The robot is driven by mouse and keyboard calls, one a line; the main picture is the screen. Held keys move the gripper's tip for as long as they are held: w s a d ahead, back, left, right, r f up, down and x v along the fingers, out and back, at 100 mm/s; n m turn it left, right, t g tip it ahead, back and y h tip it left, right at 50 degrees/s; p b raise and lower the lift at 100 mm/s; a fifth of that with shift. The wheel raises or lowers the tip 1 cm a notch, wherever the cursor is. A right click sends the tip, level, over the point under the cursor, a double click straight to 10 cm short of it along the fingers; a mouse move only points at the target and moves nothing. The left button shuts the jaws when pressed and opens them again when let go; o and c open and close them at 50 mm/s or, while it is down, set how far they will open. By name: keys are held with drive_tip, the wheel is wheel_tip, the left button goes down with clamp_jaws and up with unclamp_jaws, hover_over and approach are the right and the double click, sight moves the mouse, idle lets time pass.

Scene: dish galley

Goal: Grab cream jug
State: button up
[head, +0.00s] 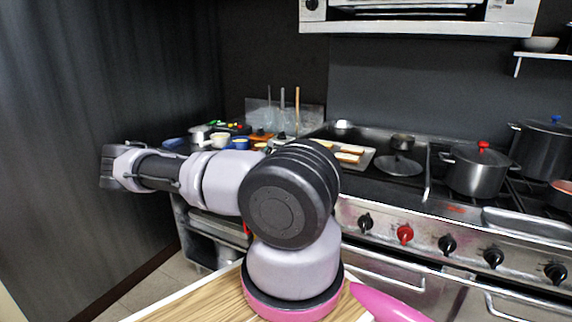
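A small cream-coloured vessel (219,139) stands on the far counter at the back left, beside a blue container (240,144). It looks like the cream jug, but it is too small in view to make out a handle or spout. My gripper (107,170) is at the far left end of my arm, in front of the dark wall and well left of the vessel. Its fingers are dark and seen from the side, so I cannot tell whether they are open. No object shows in it. My arm hides part of the counter.
A stove with a red-knobbed pot (477,170) and a larger pot (541,150) fills the right. A tray with bread (348,155) and a pan (398,165) stand mid-counter. A dark wall (75,120) bounds the left. A wooden surface (205,300) lies in front.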

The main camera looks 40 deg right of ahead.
clamp_jaws()
idle(1.4)
